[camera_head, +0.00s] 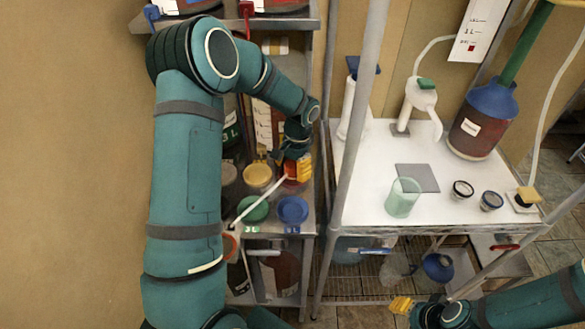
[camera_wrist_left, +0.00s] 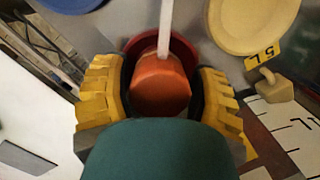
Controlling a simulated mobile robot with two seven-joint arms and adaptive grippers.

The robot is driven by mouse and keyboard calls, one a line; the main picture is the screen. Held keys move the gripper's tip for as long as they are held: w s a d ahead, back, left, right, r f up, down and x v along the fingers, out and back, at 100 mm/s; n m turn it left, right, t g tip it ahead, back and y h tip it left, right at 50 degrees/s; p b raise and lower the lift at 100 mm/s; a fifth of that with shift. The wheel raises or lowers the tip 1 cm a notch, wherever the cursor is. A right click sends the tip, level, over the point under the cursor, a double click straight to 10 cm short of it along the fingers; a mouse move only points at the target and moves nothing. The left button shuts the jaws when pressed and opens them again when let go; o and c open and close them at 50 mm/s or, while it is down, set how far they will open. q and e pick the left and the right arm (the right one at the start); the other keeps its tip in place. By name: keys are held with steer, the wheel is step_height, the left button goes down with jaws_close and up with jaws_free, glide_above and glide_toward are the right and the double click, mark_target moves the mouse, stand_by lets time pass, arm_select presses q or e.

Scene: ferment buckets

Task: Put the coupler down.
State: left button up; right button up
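The coupler (camera_wrist_left: 160,85) looks like an orange cylindrical piece with a white tube running from it. In the left wrist view it sits between the yellow fingers of my left gripper (camera_wrist_left: 160,95), which appears shut on it. Behind it shows a red round dish (camera_wrist_left: 133,50). In the head view my left gripper (camera_head: 297,168) is low over the shelf, and the white tube (camera_head: 262,200) slants down left toward an orange piece (camera_head: 230,244) at the shelf's front. My right gripper (camera_head: 401,305) is low at the bottom right, apart from everything; its opening is too small to judge.
Yellow (camera_head: 258,176), green (camera_head: 253,209) and blue (camera_head: 292,210) round lids or dishes crowd the shelf. A metal post (camera_head: 352,150) stands to the right. The white table (camera_head: 430,210) carries a green cup (camera_head: 403,197), small jars and a large blue-topped bottle (camera_head: 482,120).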

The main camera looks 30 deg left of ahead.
arm_select(q)
steer(key=shift+o, duration=1)
steer(key=shift+r, duration=0.2)
step_height(320, 180, up, 12)
steer(key=w+p, duration=0.1)
steer(key=shift+w+d, duration=0.2)
steer(key=shift+w, duration=0.15)
steer(key=shift+f, duration=0.1)
